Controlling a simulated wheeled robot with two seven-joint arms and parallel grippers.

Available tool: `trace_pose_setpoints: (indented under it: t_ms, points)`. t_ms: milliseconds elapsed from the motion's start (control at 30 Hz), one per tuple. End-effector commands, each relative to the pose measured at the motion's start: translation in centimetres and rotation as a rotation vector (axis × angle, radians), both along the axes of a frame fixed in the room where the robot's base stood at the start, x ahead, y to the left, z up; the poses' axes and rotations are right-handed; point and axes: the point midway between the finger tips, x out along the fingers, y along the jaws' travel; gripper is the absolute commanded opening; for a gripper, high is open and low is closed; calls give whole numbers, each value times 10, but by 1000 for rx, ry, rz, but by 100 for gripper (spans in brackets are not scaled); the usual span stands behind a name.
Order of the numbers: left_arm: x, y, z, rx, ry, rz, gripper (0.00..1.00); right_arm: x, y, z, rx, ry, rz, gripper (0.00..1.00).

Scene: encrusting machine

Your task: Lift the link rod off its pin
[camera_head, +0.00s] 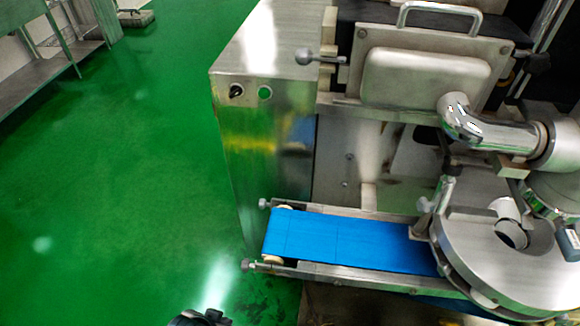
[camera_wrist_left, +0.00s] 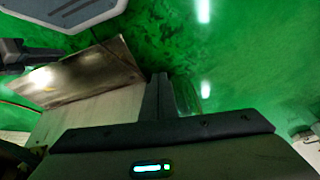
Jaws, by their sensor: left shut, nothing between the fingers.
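The encrusting machine (camera_head: 270,130) stands at the right in the head view. I cannot tell the link rod or its pin apart among the machine's metal parts. A small upright metal fitting (camera_head: 437,196) stands between the blue belt and the round metal housing (camera_head: 500,245). My left gripper (camera_head: 200,318) is a dark shape at the bottom edge of the head view, left of the belt and apart from the machine. In the left wrist view its fingers (camera_wrist_left: 158,98) are shut and empty. My right gripper is not in view.
A blue conveyor belt (camera_head: 345,240) with metal side rails juts left from the machine. Above it are a chrome elbow pipe (camera_head: 475,128) and a handled metal cover (camera_head: 425,75). The green floor (camera_head: 120,180) is open at left. A metal table (camera_head: 45,65) stands far left.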

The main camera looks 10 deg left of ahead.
Motion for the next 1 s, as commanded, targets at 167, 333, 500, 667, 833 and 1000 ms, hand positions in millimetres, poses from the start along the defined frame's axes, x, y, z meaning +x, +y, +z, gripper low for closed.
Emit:
trace_pose_setpoints:
  t_ms: [167, 333, 500, 667, 833, 1000]
  points:
    - [15, -9, -56, -15, -36, -7, 0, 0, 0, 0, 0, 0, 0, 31]
    - [24, -20, -118, -34, -87, -18, 0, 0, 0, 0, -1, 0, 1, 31]
    - [22, -29, -174, -55, -139, -28, 0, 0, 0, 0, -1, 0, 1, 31]
    - [11, -37, -221, -73, -186, -40, 0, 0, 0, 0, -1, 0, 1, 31]
    - [-4, -41, -254, -89, -232, -50, 0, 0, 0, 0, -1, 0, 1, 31]
    - [-14, -43, -269, -99, -258, -56, 0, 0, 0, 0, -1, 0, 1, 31]
